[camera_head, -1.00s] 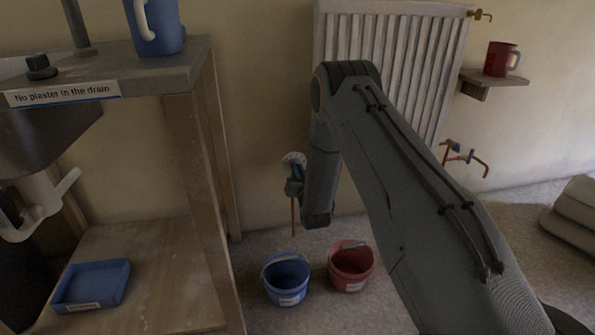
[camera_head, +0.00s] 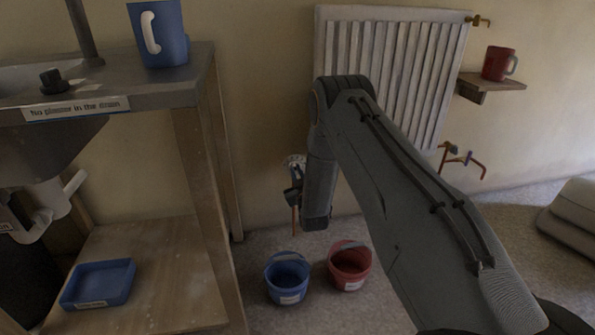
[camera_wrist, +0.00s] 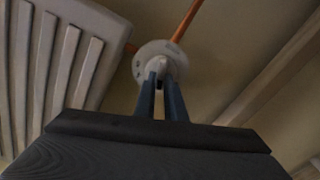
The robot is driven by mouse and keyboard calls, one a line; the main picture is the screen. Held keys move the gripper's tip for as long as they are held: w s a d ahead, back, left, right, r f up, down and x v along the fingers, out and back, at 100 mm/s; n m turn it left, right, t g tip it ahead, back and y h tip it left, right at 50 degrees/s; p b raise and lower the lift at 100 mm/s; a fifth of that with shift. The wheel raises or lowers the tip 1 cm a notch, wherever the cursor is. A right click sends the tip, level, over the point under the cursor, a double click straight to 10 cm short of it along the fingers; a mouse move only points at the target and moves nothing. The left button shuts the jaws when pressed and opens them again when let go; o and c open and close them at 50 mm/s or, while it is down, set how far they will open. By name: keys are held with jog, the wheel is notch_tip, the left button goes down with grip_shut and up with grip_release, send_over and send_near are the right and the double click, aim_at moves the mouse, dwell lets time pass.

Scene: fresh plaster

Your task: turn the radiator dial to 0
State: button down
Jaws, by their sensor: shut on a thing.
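The radiator dial (camera_wrist: 159,52) is a pale round disc with a raised middle, seen in the wrist view in front of a copper pipe. My gripper (camera_wrist: 162,76) is shut on the dial's raised middle, its two blue-grey fingers on either side of it. In the head view the dial (camera_head: 294,162) shows only in part, left of my arm's end, with the gripper (camera_head: 293,180) just below it. The numbers on the dial are too small to read. The white ribbed radiator (camera_head: 400,60) hangs on the wall, partly behind my arm.
A blue bucket (camera_head: 287,285) and a red bucket (camera_head: 349,270) stand on the floor below. A wooden bench (camera_head: 205,160) with a blue mug (camera_head: 172,35) is at left. A red mug (camera_head: 495,64) sits on a wall shelf (camera_head: 490,85) at right.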

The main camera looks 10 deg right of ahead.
jog(key=n+p, duration=0.1)
jog(key=n, duration=0.2)
jog(key=n+p, duration=0.1)
jog(key=n, duration=0.3)
jog(key=n+p, duration=0.1)
jog(key=n, duration=0.2)
jog(key=shift+a+f+n, duration=0.3)
jog(key=shift+f, duration=0.05)
dwell(0.4)
jog(key=c, duration=1.8)
grip_release()
jog(key=shift+s+p, duration=1)
jog(key=shift+s, duration=2.95)
jog(key=shift+r, duration=0.1)
